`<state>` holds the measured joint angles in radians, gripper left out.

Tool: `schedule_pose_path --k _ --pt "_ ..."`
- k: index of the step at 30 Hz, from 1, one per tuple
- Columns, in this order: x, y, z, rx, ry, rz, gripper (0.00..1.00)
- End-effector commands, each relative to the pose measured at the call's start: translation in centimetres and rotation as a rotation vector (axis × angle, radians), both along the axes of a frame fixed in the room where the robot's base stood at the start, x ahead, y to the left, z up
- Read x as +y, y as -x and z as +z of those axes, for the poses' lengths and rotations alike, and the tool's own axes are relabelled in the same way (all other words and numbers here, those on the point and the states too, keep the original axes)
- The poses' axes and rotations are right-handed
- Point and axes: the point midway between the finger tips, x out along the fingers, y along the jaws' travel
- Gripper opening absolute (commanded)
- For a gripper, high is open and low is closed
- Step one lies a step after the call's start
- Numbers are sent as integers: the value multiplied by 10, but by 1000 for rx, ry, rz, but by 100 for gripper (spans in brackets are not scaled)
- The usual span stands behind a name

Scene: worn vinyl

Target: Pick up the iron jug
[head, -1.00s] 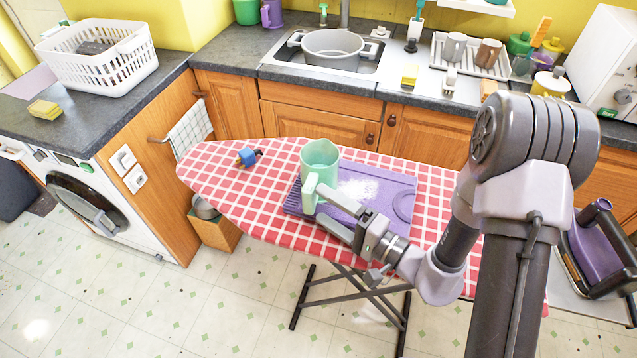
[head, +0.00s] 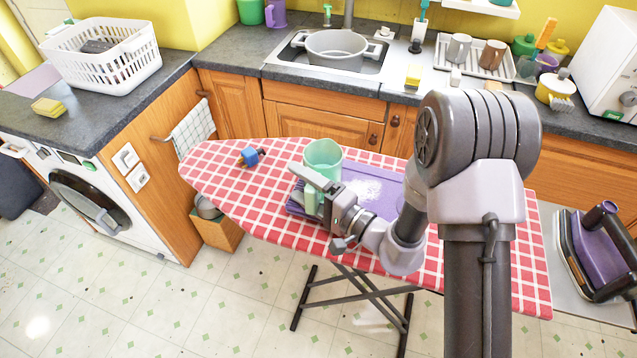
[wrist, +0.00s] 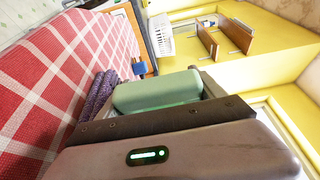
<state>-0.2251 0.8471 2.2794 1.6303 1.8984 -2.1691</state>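The jug (head: 323,155) is pale green and translucent. It stands upright on a purple mat (head: 385,200) on the ironing board, its handle (head: 312,203) facing my side. My gripper (head: 306,185) is at the handle, with one finger across the top of it in the head view. The other finger is mostly hidden, so I cannot tell whether the fingers are closed on the handle. In the wrist view a smooth green piece (wrist: 157,91), seemingly the handle, sits close beyond the dark gripper edge.
The red checked ironing board (head: 225,170) has free room at its left, around a small blue item (head: 250,156). A purple iron (head: 597,250) stands at the right. Behind are a sink with a grey pot (head: 337,50) and a counter with a white basket (head: 105,58).

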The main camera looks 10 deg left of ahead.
Motion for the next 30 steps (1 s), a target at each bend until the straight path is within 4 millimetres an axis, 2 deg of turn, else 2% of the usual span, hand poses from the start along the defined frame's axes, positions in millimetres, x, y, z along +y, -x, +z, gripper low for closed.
schedule_pose_path --k 1,5,6,14,22,26,30 --pt "0 0 0 0 0 0 36" --pt "0 0 0 0 0 0 11" --pt "0 0 0 -1 0 0 8" --pt "0 0 4 -1 0 0 8" --pt "0 -1 41 -4 -1 -1 7" --pt "-21 17 38 1 0 -4 7" --pt "-50 45 41 2 0 -6 7"
